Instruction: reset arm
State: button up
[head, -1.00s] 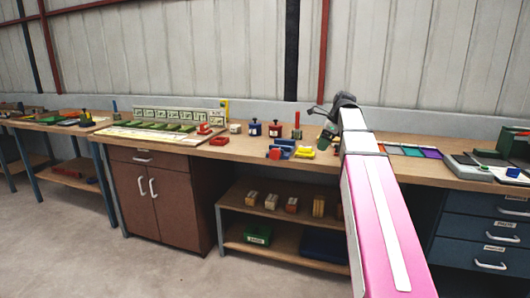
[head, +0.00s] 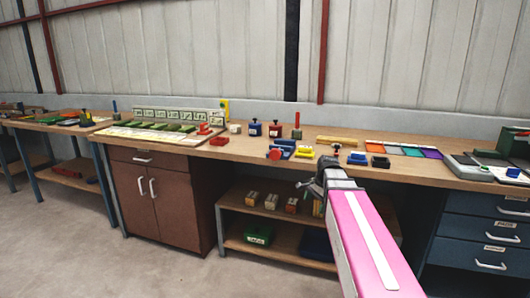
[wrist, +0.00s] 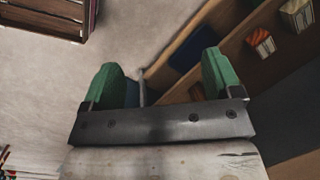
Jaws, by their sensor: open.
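My arm reaches forward from the lower right in the head view, with its pink and white link in front of the workbench (head: 240,150). My gripper (head: 306,186) is at its end, in front of the bench's front edge and pointing down to the left. In the wrist view my gripper (wrist: 160,78) shows two green finger pads spread wide apart. It holds nothing. Beyond the pads are the floor and the side of a wooden shelf unit. A thin grey rod (wrist: 142,90) shows between the pads, and I cannot tell what it belongs to.
The lower shelf (head: 275,258) under the bench holds a green bin (head: 257,235). Small boxes stand on the shelf above. Red, blue and yellow items and a wooden roller (head: 337,140) lie on the benchtop. Blue drawers (head: 480,235) stand at right. The floor in front is clear.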

jog(key=s+a+f+n+h, duration=0.1)
jog(key=s+f+n+h, duration=0.1)
jog(key=s+f+n, duration=0.9)
notch_tip(320, 180, down, 7)
jog(key=shift+s+a+g, duration=0.25)
jog(key=shift+s+g, duration=0.15)
jog(key=shift+s, duration=0.8)
